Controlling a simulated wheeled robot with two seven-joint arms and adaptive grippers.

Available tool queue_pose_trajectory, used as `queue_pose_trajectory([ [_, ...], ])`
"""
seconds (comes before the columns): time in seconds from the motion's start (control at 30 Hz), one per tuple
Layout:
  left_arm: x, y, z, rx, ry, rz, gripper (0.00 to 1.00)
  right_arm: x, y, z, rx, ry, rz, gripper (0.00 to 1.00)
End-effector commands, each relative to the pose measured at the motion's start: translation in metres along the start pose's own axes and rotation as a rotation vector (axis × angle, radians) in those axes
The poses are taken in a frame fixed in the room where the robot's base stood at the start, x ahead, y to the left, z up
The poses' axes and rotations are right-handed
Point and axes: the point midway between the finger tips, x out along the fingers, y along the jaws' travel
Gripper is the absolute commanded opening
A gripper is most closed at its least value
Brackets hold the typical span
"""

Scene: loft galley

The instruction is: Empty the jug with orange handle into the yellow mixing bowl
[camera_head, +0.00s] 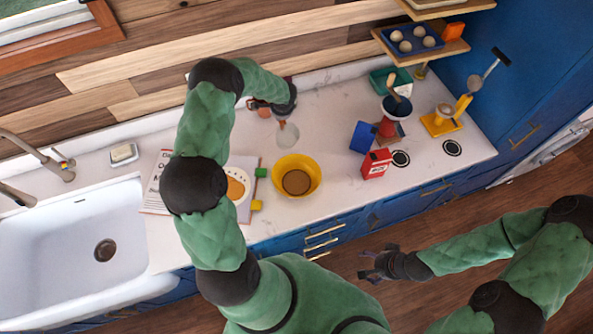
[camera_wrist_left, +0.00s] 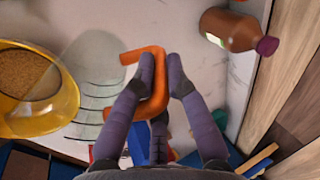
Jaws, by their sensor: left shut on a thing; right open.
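The yellow mixing bowl (camera_head: 317,172) stands on the counter with brown contents inside. It also shows at the left of the left wrist view (camera_wrist_left: 70,100). The clear jug (camera_head: 288,134) is just behind the bowl in the head view. The left wrist view shows its see-through body with dark marking lines (camera_wrist_left: 95,75) and its orange handle (camera_wrist_left: 153,106). No contents stand out in the jug. My left gripper (camera_wrist_left: 161,72) is shut on the handle, beside the jug. My right gripper (camera_head: 371,264) is open and empty, in front of the counter.
A brown bottle (camera_wrist_left: 232,30) is close to my left gripper. A blue box (camera_head: 363,137) and a red box (camera_head: 376,164) stand right of the bowl. An open book (camera_head: 157,180) lies left of it, near the sink (camera_head: 65,245).

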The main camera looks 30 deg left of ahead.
Motion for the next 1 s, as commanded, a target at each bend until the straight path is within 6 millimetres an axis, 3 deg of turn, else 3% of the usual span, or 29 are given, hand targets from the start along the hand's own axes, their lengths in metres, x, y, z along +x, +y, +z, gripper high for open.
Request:
queue_pose_trajectory([
  [0.33,0.004,-0.006,-0.001,-0.002,-0.011,0.056,0.00,-0.034,-0.012,0.001,0.000,0.000,0.000,0.80],
  [0.7,0.025,-0.005,-0.001,-0.003,-0.029,0.140,0.00,-0.046,-0.016,0.002,0.000,0.000,0.000,0.80],
  [1.0,0.045,-0.005,-0.001,-0.004,-0.045,0.223,0.00,-0.039,-0.014,0.002,0.000,0.000,0.000,0.80],
])
